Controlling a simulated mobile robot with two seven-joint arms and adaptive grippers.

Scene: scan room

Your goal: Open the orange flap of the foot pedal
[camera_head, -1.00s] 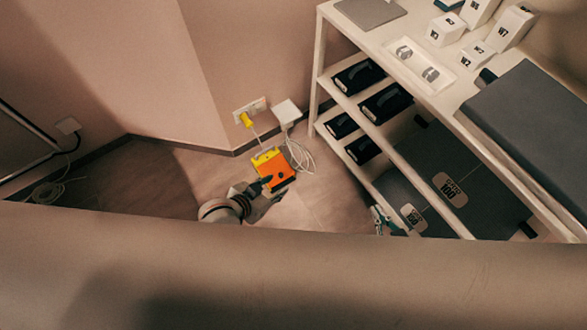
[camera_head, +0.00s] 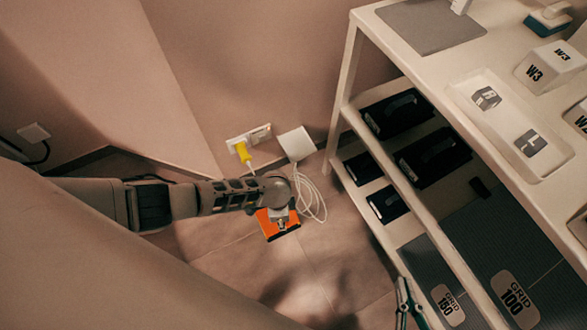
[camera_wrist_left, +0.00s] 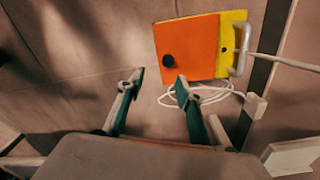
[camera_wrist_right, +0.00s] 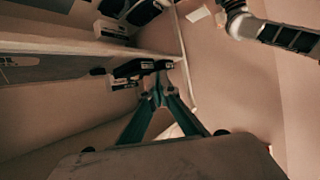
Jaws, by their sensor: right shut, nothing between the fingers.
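The foot pedal (camera_head: 268,230) is on the floor by the wall, mostly covered by my left wrist in the head view. In the left wrist view its orange flap (camera_wrist_left: 190,45) shows in full, with a dark round knob (camera_wrist_left: 168,62). A yellow part (camera_wrist_left: 228,45) with a metal handle lies along its right side. The flap looks flat; I cannot tell whether it is raised. My left gripper (camera_wrist_left: 160,83) is open, its fingertips apart near the knob's edge of the flap, with nothing between them. My right gripper (camera_head: 403,290) is shut and empty beside the shelf; its fingertips meet in the right wrist view (camera_wrist_right: 160,82).
A white shelf unit (camera_head: 355,75) stands on the right, with black cases (camera_head: 395,113) on its lower levels and a white tray (camera_head: 470,90) on top. A yellow plug (camera_head: 243,152), a white box (camera_head: 296,143) and a loose white cable (camera_head: 312,195) are by the wall behind the pedal.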

